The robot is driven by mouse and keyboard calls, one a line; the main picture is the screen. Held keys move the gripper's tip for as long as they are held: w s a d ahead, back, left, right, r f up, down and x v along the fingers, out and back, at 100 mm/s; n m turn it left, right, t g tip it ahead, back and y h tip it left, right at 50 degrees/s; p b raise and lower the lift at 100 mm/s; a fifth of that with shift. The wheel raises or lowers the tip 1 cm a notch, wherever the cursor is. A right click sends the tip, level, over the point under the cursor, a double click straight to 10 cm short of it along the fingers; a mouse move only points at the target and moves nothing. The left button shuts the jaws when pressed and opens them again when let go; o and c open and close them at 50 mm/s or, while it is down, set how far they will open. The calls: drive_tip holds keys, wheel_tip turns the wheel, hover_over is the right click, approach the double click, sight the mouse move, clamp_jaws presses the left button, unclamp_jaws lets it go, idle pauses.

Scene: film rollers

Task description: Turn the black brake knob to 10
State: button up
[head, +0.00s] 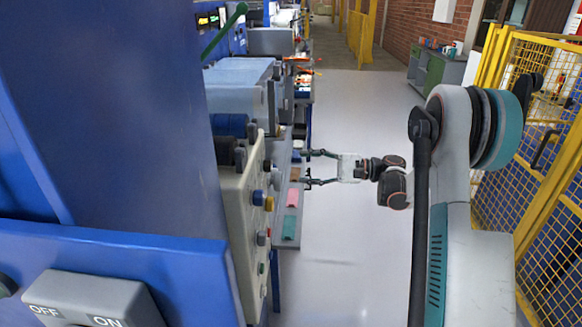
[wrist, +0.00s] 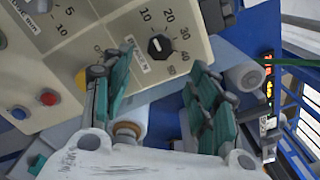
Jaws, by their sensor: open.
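The black brake knob (wrist: 160,46) is on the beige control panel (wrist: 100,35) in the wrist view. It sits in a printed dial reading 10 to 50, with a white label (wrist: 136,62) beside it. A small light mark shows on the knob; I cannot tell exactly which number it points to. My gripper (wrist: 162,62) is open, its teal-padded fingers on either side of the knob in the picture, apart from it and empty. In the head view my gripper (head: 308,168) points left toward the machine, with a gap to the panel. I cannot single out the knob there.
The panel carries a red button (wrist: 49,97), a blue button (wrist: 18,113) and a partly hidden yellow button (wrist: 81,78). A white roller (wrist: 244,74) is right of the panel. Pink (head: 292,197) and teal (head: 289,227) pieces lie on a grey shelf. A yellow fence (head: 540,130) stands right; the floor between is clear.

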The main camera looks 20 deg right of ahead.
drive_tip(key=shift+v, duration=1.35)
drive_tip(key=s+a+r+n+g+h, duration=0.35)
drive_tip(key=s+a+h, duration=0.45)
drive_tip(key=s+a, duration=0.45)
drive_tip(key=s+n+t+h, duration=0.2)
drive_tip(key=s+n+h, duration=0.2)
drive_tip(key=s, duration=0.6)
drive_tip(key=s+d+f+n+t+h, duration=0.1)
drive_tip(key=s+n+h, duration=0.3)
drive_tip(key=s, duration=0.6)
drive_tip(key=shift+f+t+h, duration=0.3)
drive_tip(key=shift+t, duration=0.15)
drive_tip(key=shift+n, duration=0.25)
